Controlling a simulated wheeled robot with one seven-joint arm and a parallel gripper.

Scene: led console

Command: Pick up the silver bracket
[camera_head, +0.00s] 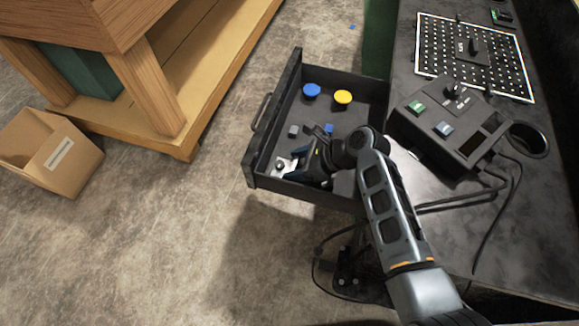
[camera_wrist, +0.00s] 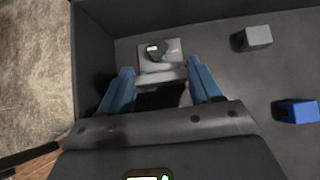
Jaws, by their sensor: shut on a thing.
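The silver bracket (camera_head: 284,166) is in the near-left corner of the open drawer (camera_head: 262,147). In the wrist view the bracket (camera_wrist: 171,50) is a pale metal piece with a dark round hole or knob on its upper face. My gripper (camera_head: 298,168) reaches down into the drawer. Its blue fingers (camera_wrist: 161,73) stand on either side of the bracket's near edge and are shut on it. The bracket appears at or close to the drawer floor; any gap beneath it cannot be seen. My gripper hides part of the bracket in the head view.
The drawer also holds a grey block (camera_head: 293,130), a blue block (camera_head: 329,129), a blue round knob (camera_head: 311,90) and a yellow one (camera_head: 343,97). Drawer walls rise close to my gripper. A console box (camera_head: 449,127) stands on the bench at right; a cardboard box (camera_head: 50,150) is on the floor.

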